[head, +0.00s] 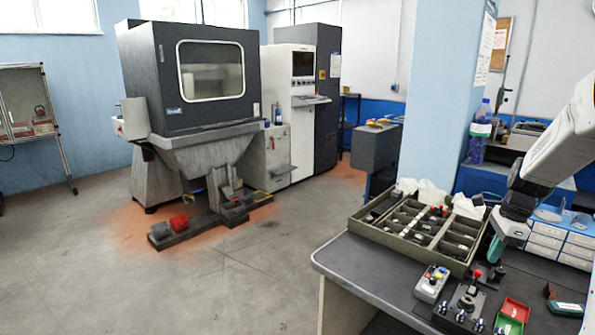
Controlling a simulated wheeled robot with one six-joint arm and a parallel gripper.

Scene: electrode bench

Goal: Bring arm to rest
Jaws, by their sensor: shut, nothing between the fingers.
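My white arm reaches in from the right edge of the head view and bends down through a dark wrist joint. My gripper (496,250) hangs at its end, above the right side of the dark workbench (375,262). Its fingers are small and greenish in this view, and they are shut with nothing held. It is close to the right end of the compartment tray (377,234) in the picture; I cannot tell the exact gap.
A blue pillar (440,90) rises behind the bench. The floor at left is open before a large machine (190,80).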

